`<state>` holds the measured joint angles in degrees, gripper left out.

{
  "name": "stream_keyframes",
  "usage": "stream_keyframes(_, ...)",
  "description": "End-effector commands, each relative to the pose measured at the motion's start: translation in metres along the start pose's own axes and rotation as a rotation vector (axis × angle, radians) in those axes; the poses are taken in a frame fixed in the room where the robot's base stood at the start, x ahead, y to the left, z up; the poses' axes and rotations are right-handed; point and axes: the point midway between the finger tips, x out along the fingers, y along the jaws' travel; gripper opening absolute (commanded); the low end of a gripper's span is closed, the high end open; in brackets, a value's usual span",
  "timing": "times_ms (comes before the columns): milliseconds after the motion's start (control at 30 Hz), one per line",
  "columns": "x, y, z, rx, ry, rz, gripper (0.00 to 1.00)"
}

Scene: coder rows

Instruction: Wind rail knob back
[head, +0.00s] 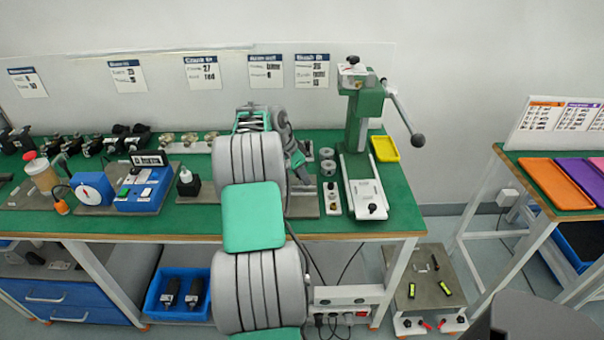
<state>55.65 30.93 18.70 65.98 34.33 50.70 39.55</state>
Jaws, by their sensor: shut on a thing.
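My arm comes up through the middle of the head view and covers part of the green bench. My gripper (301,172) is at the arm's far end, low over a grey base plate (304,207) on the bench. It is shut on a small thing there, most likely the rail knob. The knob and the rail are hidden behind my arm and wrist, so I cannot tell the knob's position along the rail.
A green lever press (362,125) stands close right of my gripper, with several grey rings (328,168) between. The wall is close behind.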

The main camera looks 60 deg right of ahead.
Motion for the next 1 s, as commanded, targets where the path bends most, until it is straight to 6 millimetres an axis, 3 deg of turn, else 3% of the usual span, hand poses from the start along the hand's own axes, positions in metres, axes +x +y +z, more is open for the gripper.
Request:
stream_keyframes(500,-0.0037,-0.0010,-0.0013,0.372,0.000,0.153,0.00)
stream_keyframes(1000,-0.0015,-0.0014,-0.0005,0.473,0.001,0.192,0.00)
